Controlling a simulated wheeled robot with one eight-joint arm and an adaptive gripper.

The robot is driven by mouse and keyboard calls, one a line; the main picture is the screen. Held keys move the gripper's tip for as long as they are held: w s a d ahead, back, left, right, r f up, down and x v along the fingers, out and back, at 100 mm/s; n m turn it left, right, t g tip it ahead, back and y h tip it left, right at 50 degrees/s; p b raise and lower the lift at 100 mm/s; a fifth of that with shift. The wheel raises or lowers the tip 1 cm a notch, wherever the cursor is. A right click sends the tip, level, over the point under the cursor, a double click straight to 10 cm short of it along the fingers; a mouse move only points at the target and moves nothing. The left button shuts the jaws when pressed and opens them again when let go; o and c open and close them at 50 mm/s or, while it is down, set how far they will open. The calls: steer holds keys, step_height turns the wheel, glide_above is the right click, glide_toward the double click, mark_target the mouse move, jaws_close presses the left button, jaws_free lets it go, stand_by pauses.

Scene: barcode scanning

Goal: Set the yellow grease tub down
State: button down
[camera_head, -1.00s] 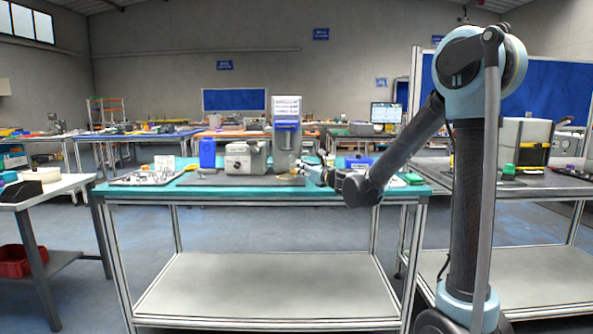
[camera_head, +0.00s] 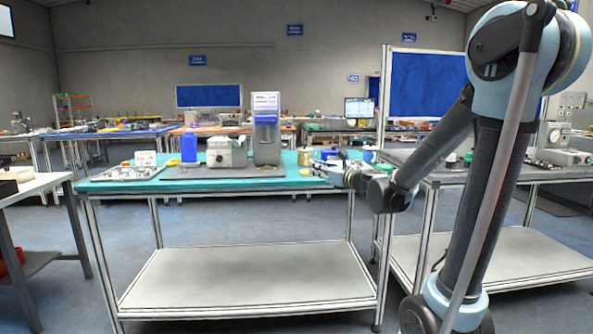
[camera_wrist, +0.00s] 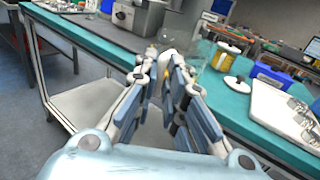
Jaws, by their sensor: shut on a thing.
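My gripper (camera_head: 318,171) is at the right end of the teal-topped table (camera_head: 225,184), at about the height of its top. In the wrist view, its fingers (camera_wrist: 168,66) are closed together around a thing they mostly hide. A small yellow patch (camera_wrist: 168,80) shows between them, and a bit of yellow (camera_head: 305,172) shows at the fingertips in the head view. This fits the yellow grease tub, but its full shape is hidden. I cannot tell whether it touches the tabletop.
A yellow-labelled jar (camera_wrist: 229,48) and a dark-topped white thing (camera_wrist: 238,83) stand beyond my fingers in the wrist view, near a white tray (camera_wrist: 277,108). A grey machine (camera_head: 226,152), a blue container (camera_head: 189,148) and a tall dispenser (camera_head: 266,130) stand further left.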

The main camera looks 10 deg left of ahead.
steer(key=w+a+r+m+t+h, duration=0.1)
steer(key=w+a+r, duration=0.2)
steer(key=w, duration=0.4)
steer(key=w+a+r+m+t+h, duration=0.1)
steer(key=w+a+r, duration=0.15)
steer(key=w, duration=0.35)
step_height(320, 180, down, 10)
steer(key=shift+w+a+f, duration=0.15)
steer(key=shift+w+f, duration=0.05)
steer(key=shift+w, duration=0.1)
steer(key=c, duration=1.7)
jaws_free()
steer(key=shift+o, duration=0.2)
